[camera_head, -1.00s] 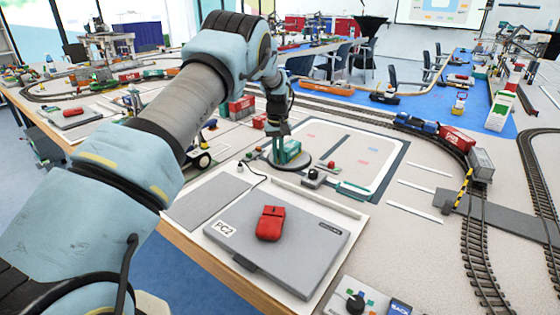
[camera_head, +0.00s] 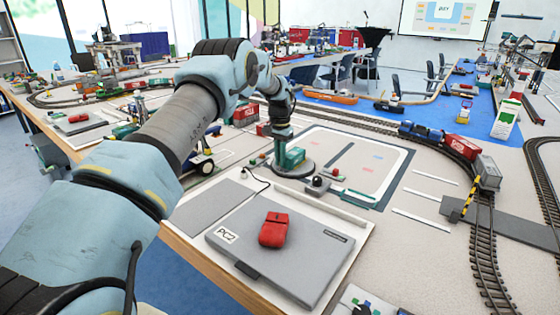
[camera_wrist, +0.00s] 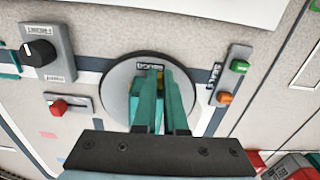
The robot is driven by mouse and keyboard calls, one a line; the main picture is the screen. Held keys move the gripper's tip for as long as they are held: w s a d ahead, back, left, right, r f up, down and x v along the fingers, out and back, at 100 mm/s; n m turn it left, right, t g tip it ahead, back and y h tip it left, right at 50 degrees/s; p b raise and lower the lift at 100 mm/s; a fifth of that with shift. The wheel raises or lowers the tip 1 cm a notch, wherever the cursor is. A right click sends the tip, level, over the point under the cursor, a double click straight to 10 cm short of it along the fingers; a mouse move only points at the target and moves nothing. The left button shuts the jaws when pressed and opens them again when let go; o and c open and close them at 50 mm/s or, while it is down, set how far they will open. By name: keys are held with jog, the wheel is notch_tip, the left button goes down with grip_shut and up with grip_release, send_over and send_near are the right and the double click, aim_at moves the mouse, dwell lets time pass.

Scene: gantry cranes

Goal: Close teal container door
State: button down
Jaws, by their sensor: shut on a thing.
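The small teal container (camera_head: 292,158) stands on a round grey disc (camera_head: 296,172) on the table, beyond the grey PC2 case. My gripper (camera_head: 282,142) reaches down onto the container and covers part of it. In the wrist view, the two narrow fingers (camera_wrist: 161,100) point at the disc (camera_wrist: 118,88), with teal surfaces close around them. The gripper is shut on a teal part, seemingly the container door. The door's edge and angle are largely hidden by the fingers and the dark gripper body.
A knob box (camera_wrist: 38,48) and a red-button box (camera_wrist: 70,105) lie left of the disc in the wrist view. A green-and-orange button panel (camera_wrist: 232,82) lies right. The PC2 case (camera_head: 280,245) carries a red object (camera_head: 273,230). Train tracks (camera_head: 480,235) run at right.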

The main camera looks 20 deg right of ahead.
jog(key=shift+m, duration=0.3)
jog(key=c, duration=1)
grip_release()
jog(key=shift+o, duration=0.2)
notch_tip(320, 180, up, 11)
jog(key=b, duration=0.2)
jog(key=shift+f, duration=0.1)
